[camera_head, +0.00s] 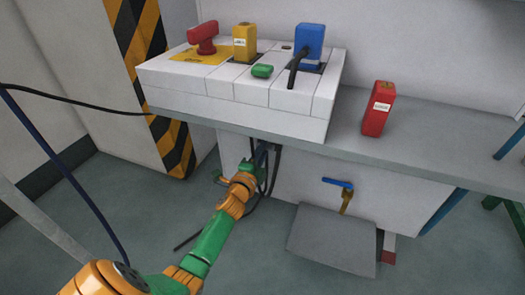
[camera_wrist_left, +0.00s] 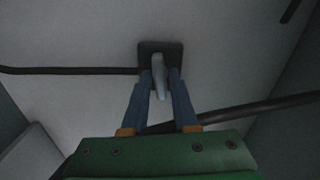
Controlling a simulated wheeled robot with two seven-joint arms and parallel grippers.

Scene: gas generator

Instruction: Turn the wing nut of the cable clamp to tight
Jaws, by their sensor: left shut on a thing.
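The cable clamp (camera_wrist_left: 146,48) shows in the left wrist view as a dark square plate on a pale wall. Its grey wing nut (camera_wrist_left: 159,66) stands upright in that picture, in the middle of the plate. The two blue fingers of my left gripper (camera_wrist_left: 160,82) lie on either side of the wing nut and are shut on it. In the head view my left gripper (camera_head: 262,152) reaches under the front edge of the bench, where the clamp is mostly hidden. My right gripper is in neither view.
A black cable (camera_wrist_left: 70,70) runs left from the clamp, and another dark cable or bar (camera_wrist_left: 250,108) passes below right. The grey bench (camera_head: 430,150) overhangs the gripper. A white block panel (camera_head: 230,105) and a red box (camera_head: 379,110) stand on it. A blue-handled valve (camera_head: 338,183) is to the right.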

